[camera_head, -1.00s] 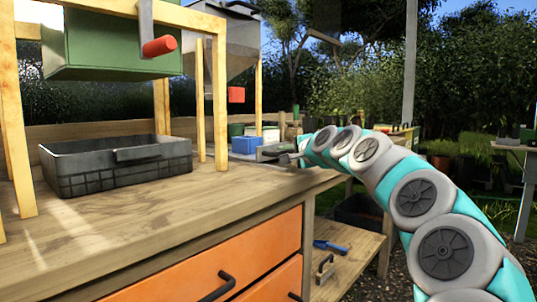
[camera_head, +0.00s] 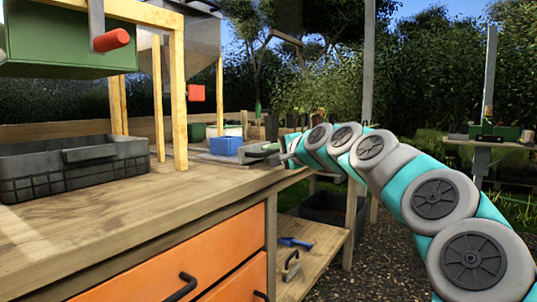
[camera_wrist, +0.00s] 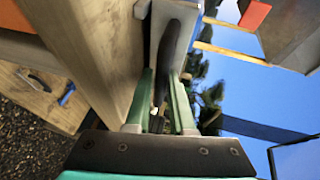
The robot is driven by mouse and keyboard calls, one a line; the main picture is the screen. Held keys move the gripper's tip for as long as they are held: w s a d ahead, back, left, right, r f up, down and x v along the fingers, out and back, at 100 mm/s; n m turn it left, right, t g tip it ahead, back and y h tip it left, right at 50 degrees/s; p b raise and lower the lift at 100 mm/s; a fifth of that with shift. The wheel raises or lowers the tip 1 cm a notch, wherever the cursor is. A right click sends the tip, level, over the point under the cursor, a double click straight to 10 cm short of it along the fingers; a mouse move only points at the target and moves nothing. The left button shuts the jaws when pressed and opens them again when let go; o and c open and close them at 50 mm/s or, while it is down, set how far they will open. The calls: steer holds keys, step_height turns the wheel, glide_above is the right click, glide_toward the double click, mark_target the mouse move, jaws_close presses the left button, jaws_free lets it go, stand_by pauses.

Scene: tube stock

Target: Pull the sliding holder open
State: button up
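The sliding holder (camera_head: 222,158) is a flat grey plate at the far right end of the bench, with a dark handle (camera_head: 262,149) towards my gripper. In the wrist view, the grey plate (camera_wrist: 187,62) stands upright in the picture and its black handle (camera_wrist: 172,45) runs down between my two green fingers. My gripper (camera_wrist: 162,85) appears shut on this handle, one finger along each side; exact contact is hard to see. In the head view, my gripper (camera_head: 279,152) is small and partly hidden by my wrist.
A blue box (camera_head: 226,146) stands beside or on the plate; I cannot tell which. A black crate (camera_head: 75,165) and wooden frames stand on the bench (camera_head: 150,207). Orange drawers (camera_head: 200,280) and a lower shelf (camera_head: 318,240) are below. Gravel is open to the right.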

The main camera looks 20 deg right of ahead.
steer(key=shift+o, duration=0.4)
steer(key=shift+s, duration=0.1)
steer(key=v, duration=0.7)
steer(key=shift+s, duration=0.3)
